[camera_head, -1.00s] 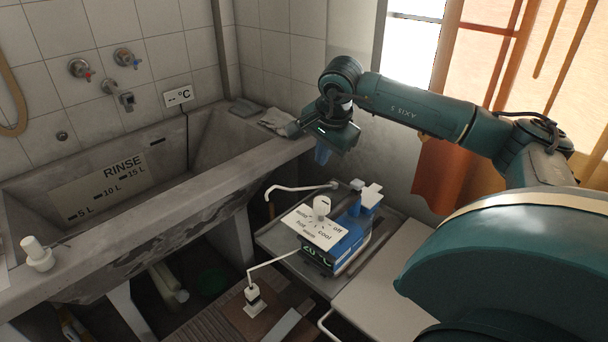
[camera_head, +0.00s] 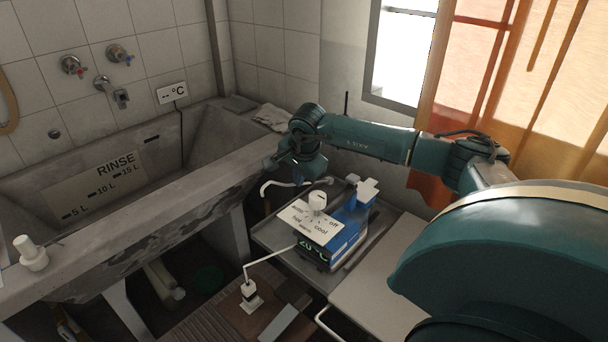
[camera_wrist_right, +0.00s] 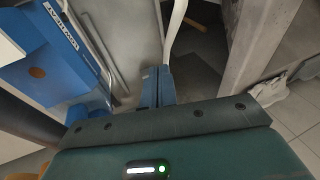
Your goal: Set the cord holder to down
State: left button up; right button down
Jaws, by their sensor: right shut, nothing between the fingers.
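A blue and white control box (camera_head: 340,238) with a white dial (camera_head: 317,202) and a green display stands on a grey tray beside the tub. A white bent rod (camera_head: 272,186) reaches out behind the box toward the tub; it may be the cord holder, but I cannot tell for sure. It also shows as a white curved strip (camera_wrist_right: 176,24) in the right wrist view. My right gripper (camera_head: 298,178) is near this rod, pointing down, and its blue fingers (camera_wrist_right: 157,84) are shut and empty. Whether they touch the rod is unclear. My left gripper is out of view.
The concrete washtub (camera_head: 200,170) fills the left, its rim close to my right gripper. A grey cloth (camera_head: 272,117) lies on its far corner. A white plug (camera_head: 249,292) with a cord stands in front. A pale side panel (camera_head: 375,275) lies right of the tray.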

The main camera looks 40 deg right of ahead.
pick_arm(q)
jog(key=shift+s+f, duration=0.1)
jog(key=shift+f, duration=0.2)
pick_arm(e)
jog(key=a+f+b, duration=0.1)
jog(key=f, duration=0.1)
jog(key=a+f+b, duration=0.1)
jog(key=f, duration=0.1)
jog(key=a+f+b, duration=0.1)
jog(key=f, duration=0.1)
jog(key=shift+s+f+b, duration=0.15)
jog(key=shift+b, duration=0.2)
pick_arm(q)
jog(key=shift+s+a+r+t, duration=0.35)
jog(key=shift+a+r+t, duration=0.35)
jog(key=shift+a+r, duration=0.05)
pick_arm(e)
jog(key=shift+a+f+h, duration=0.1)
jog(key=shift+f+h, duration=0.2)
jog(key=shift+h, duration=0.4)
